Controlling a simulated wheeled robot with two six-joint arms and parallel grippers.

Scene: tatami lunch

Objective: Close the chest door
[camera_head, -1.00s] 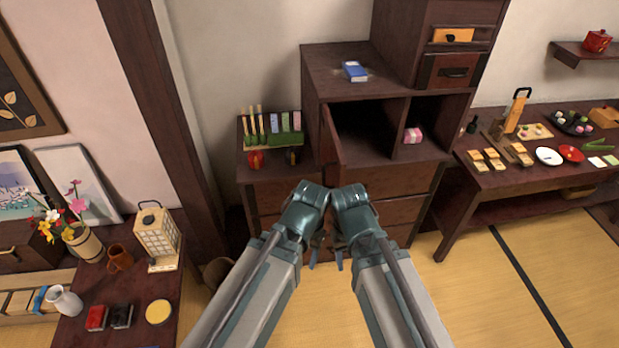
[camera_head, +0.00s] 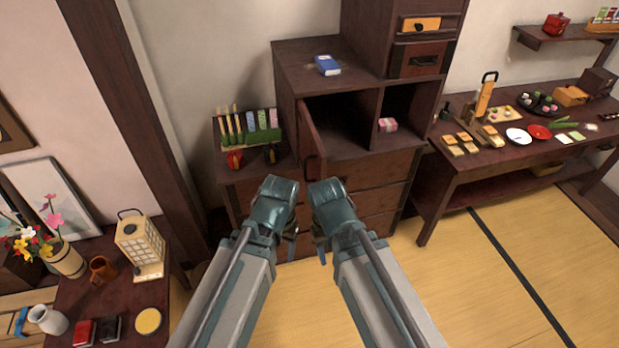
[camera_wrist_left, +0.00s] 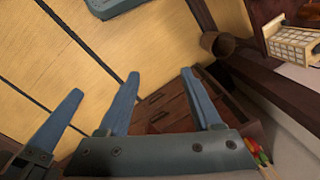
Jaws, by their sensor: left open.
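The dark wooden chest (camera_head: 300,69) stands ahead in the head view. Its door (camera_head: 312,138) is hinged at the left of the wide upper compartment and stands swung outward, seen nearly edge-on. A dark handle shows low on the door. The compartment (camera_head: 345,122) behind it is open to view. My left gripper (camera_head: 291,243) is in front of and below the door, apart from it. In the left wrist view its two blue fingers (camera_wrist_left: 160,75) are spread and empty, with chest drawers beyond. My right gripper (camera_head: 321,249) hangs beside it; its jaw gap is not clear.
A rack (camera_head: 226,150) of sticks and colored items stands left of the door. A low food table (camera_head: 470,165) is at right. Tatami floor (camera_head: 480,290) is clear in front.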

